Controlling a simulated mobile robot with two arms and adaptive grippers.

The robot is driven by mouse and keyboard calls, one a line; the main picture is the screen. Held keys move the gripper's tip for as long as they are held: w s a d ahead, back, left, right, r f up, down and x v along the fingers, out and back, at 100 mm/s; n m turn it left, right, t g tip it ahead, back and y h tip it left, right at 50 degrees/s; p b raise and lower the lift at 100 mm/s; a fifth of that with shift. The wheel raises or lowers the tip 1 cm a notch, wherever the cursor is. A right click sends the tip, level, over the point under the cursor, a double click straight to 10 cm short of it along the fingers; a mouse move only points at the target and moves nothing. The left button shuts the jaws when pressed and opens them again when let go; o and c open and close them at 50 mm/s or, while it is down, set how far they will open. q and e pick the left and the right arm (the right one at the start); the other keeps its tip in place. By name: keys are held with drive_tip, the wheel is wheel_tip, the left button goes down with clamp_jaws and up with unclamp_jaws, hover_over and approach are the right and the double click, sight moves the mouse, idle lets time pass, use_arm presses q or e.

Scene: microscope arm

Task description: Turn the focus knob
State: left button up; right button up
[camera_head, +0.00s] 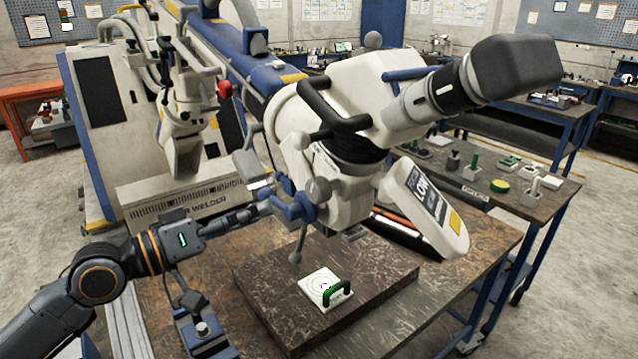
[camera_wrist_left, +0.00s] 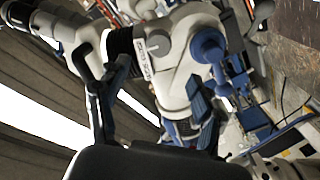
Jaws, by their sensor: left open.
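The microscope (camera_head: 375,90) is a large white body with a black eyepiece barrel, hanging from a blue and white arm over the table. Grey round knobs (camera_head: 318,190) stick out low on its left side, by a blue bracket (camera_head: 293,208). I cannot tell which one is the focus knob. My left gripper (camera_head: 262,200) is open at the left of these knobs, close to the bracket. Contact cannot be made out. In the left wrist view, the white microscope body (camera_wrist_left: 185,55) and a blue round part (camera_wrist_left: 208,45) show beyond the dark fingers. My right gripper is out of view.
A white welder cabinet (camera_head: 160,200) stands behind my left arm. Another bench with small parts is at right.

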sight(312, 192)
use_arm(q)
drive_tip(key=p+x, duration=0.5)
drive_tip(key=x, duration=0.7)
drive_tip(key=shift+s+d+r+p, duration=0.1)
drive_tip(key=shift+r+p, duration=0.05)
drive_tip(key=shift+p, duration=0.15)
drive_tip(key=shift+w+d, duration=0.4)
drive_tip(key=shift+d, duration=0.15)
drive_tip(key=shift+f, duration=0.2)
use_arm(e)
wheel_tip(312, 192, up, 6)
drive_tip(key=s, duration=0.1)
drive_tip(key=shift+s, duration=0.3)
use_arm(q)
drive_tip(key=shift+c, duration=0.4)
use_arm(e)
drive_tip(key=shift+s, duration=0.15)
use_arm(q)
drive_tip(key=c, duration=1.1)
drive_tip(key=shift+o, duration=0.2)
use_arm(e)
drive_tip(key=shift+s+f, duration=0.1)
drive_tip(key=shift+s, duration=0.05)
